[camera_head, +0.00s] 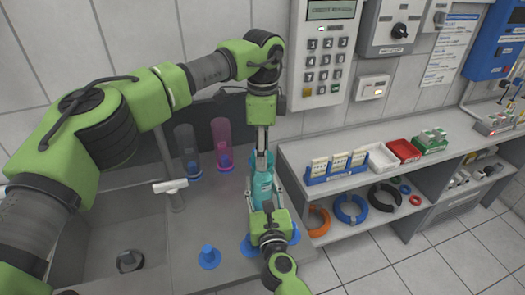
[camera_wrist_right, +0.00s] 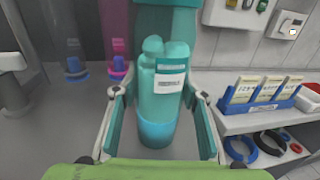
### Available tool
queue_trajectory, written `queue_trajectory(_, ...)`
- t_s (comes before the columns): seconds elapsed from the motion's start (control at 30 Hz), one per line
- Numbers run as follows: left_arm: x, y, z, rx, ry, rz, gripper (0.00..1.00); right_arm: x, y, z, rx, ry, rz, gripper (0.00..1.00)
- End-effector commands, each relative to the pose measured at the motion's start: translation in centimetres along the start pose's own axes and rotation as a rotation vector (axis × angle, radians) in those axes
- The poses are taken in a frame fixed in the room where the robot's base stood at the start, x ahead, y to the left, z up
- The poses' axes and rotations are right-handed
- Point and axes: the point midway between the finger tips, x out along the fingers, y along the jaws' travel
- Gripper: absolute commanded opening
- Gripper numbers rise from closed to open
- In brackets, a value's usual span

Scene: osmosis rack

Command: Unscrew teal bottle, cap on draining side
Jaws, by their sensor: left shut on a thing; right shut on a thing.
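The teal bottle (camera_head: 263,187) stands upright near the right end of the sink counter. It has a white label and a bluer base, clear in the right wrist view (camera_wrist_right: 158,105). My left gripper (camera_head: 262,160) comes down from above and is shut at the bottle's top, where the cap is hidden by its fingers. My right gripper (camera_head: 266,203) comes from the front and is shut on the bottle's body, one finger on each side. The flat draining side (camera_head: 190,245) lies right of the basin (camera_head: 120,240).
A blue holder (camera_head: 208,257) stands on the draining side, with clear and pink tubes (camera_head: 222,140) behind. A faucet (camera_head: 170,186) rises at the left. The shelf (camera_head: 300,150) at right carries a blue card rack (camera_head: 338,172) and trays. Bare draining surface lies left of the bottle.

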Motion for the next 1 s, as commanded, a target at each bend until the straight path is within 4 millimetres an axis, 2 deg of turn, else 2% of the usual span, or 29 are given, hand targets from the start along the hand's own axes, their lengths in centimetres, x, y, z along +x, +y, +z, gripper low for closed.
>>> queue_trajectory(0.33,-0.2,0.0,0.0,0.002,0.0,-0.001,0.16,0.0,0.0,0.0,0.0,0.001,0.0,0.0)
queue_trajectory(1.0,-2.2,0.0,0.0,0.003,0.001,0.0,0.16,0.0,0.0,-0.1,0.0,0.001,0.0,0.0)
